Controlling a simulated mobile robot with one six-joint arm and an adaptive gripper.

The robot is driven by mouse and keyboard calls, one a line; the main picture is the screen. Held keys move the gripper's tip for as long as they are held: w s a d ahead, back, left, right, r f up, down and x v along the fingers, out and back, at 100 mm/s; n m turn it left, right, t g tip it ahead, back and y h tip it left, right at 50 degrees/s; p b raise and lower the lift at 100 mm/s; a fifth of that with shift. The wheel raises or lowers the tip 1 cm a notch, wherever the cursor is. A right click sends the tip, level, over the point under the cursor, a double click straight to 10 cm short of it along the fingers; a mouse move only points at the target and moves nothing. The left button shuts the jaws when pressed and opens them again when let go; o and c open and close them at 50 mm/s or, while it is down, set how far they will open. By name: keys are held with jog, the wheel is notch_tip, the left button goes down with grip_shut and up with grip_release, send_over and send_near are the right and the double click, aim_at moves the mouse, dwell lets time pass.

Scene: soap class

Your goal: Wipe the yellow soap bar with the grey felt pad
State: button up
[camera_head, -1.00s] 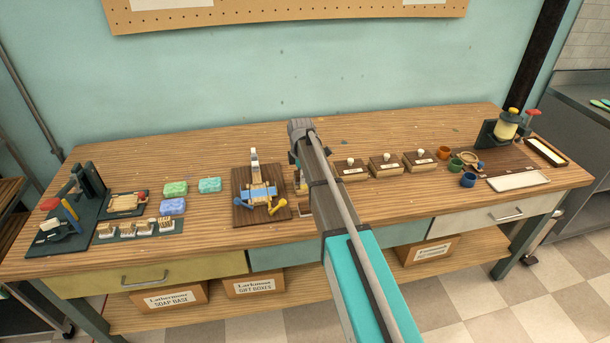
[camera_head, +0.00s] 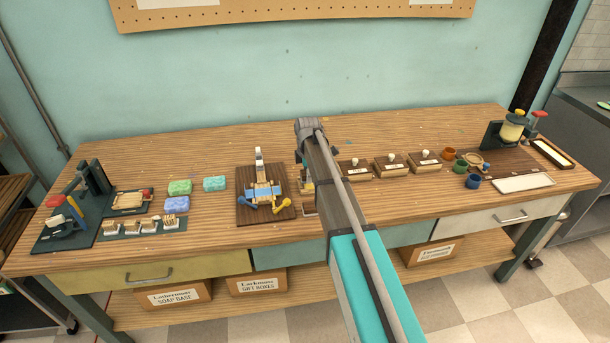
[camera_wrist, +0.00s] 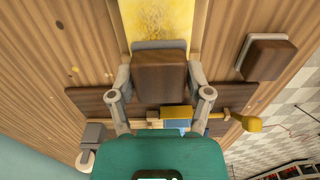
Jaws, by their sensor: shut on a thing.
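In the wrist view my gripper (camera_wrist: 160,78) is shut on a brown wooden block with a grey layer along its far edge, which I take as the grey felt pad (camera_wrist: 160,45). The yellow soap bar (camera_wrist: 158,18) shows as a speckled yellow face at the top of the view, straight beyond the pad. The pad overlaps its near end in the picture; I cannot tell whether they touch. In the head view my arm hides the gripper, the pad and most of the soap's area.
A second wooden block with a pale base (camera_wrist: 268,58) lies right of the soap. A dark board with a blue-and-yellow clamp device (camera_head: 266,205) stands left of my arm. Several stamp boxes (camera_head: 392,165) stand to its right. Green (camera_head: 180,188) and purple soaps lie further left.

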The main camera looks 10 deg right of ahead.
jog(key=shift+d, duration=1.3)
jog(key=shift+d, duration=0.1)
jog(key=shift+d, duration=1.65)
jog(key=shift+r+p, duration=3.05)
jog(key=shift+r+p, duration=1.5)
jog(key=shift+p, duration=0.05)
